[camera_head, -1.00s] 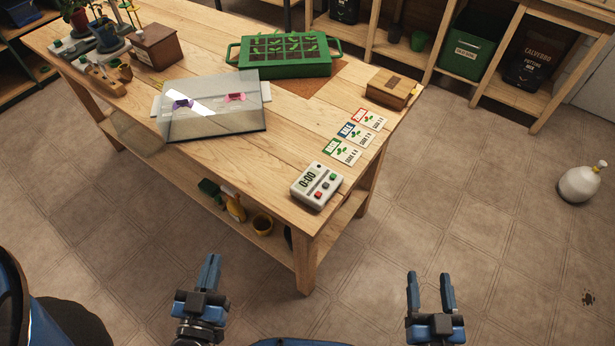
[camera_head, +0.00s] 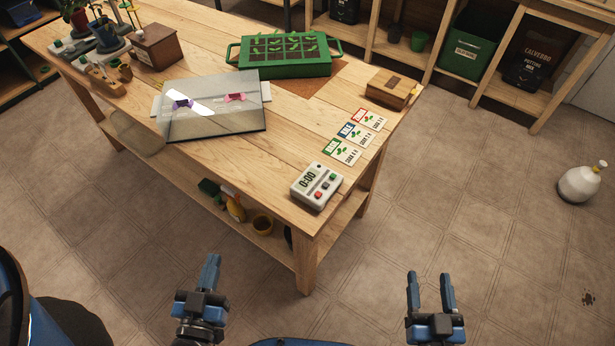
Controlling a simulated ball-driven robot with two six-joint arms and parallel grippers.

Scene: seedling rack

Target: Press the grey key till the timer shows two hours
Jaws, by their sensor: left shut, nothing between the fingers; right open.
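The white timer (camera_head: 309,197) lies on the near right corner of the wooden table, and its display (camera_head: 307,180) reads 0:00. A red key (camera_head: 318,195), a green key (camera_head: 332,177) and what looks like the grey key (camera_head: 326,185) between them are on its face. My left gripper (camera_head: 211,268) is shut and empty, in front of the table and below left of the timer in the picture. My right gripper (camera_head: 430,288) is open and empty, over the floor to the lower right of the timer. Neither gripper touches the timer.
Several seed cards (camera_head: 353,137) lie behind the timer, with a wooden box (camera_head: 390,88) beyond them. A clear-lidded case (camera_head: 213,122) and a green seedling tray (camera_head: 290,70) stand farther back on the table (camera_head: 270,165). A white sprayer bottle (camera_head: 580,184) stands on the floor at right.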

